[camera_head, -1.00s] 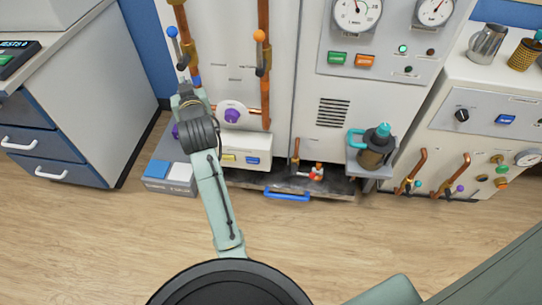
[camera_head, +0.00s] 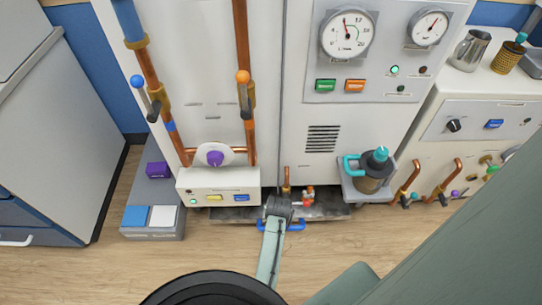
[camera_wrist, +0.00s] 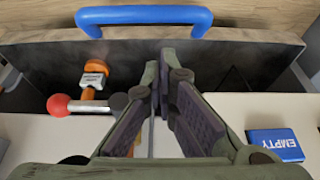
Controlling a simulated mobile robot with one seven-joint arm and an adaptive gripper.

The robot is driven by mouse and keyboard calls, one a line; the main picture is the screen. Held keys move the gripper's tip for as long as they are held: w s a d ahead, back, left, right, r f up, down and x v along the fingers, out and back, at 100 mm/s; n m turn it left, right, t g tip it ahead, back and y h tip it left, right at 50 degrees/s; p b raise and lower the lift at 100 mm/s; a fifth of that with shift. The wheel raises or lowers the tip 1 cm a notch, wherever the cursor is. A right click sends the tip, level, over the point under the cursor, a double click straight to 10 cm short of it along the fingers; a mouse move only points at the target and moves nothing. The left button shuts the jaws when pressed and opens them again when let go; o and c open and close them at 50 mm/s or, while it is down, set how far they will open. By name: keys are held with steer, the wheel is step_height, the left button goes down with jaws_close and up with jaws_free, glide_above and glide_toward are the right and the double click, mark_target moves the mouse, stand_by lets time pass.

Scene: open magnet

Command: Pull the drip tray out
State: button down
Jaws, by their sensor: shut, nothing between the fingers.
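The drip tray (camera_head: 328,211) is a dark, shallow tray low at the foot of the white machine. Its blue bar handle (camera_head: 295,226) is on the front, partly covered by my arm in the head view. In the wrist view the handle (camera_wrist: 145,14) lies across the top, beyond the tray's front wall (camera_wrist: 240,36). My gripper (camera_wrist: 165,60) is shut and empty. Its fingertips appear over the tray, on the machine side of the front wall and apart from the handle. In the head view my wrist hides the fingers.
A red-ended drain valve (camera_wrist: 85,104) hangs over the tray beside my fingers. A blue EMPTY button (camera_wrist: 275,143) is on the box above. A jug (camera_head: 372,172) stands on a shelf to the right. A grey pedal box (camera_head: 150,219) is on the floor left. The floor in front is clear.

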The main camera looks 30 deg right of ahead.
steer(key=b+x, duration=0.1)
steer(key=x, duration=0.8)
steer(key=shift+f, duration=0.2)
steer(key=shift+s+a, duration=0.1)
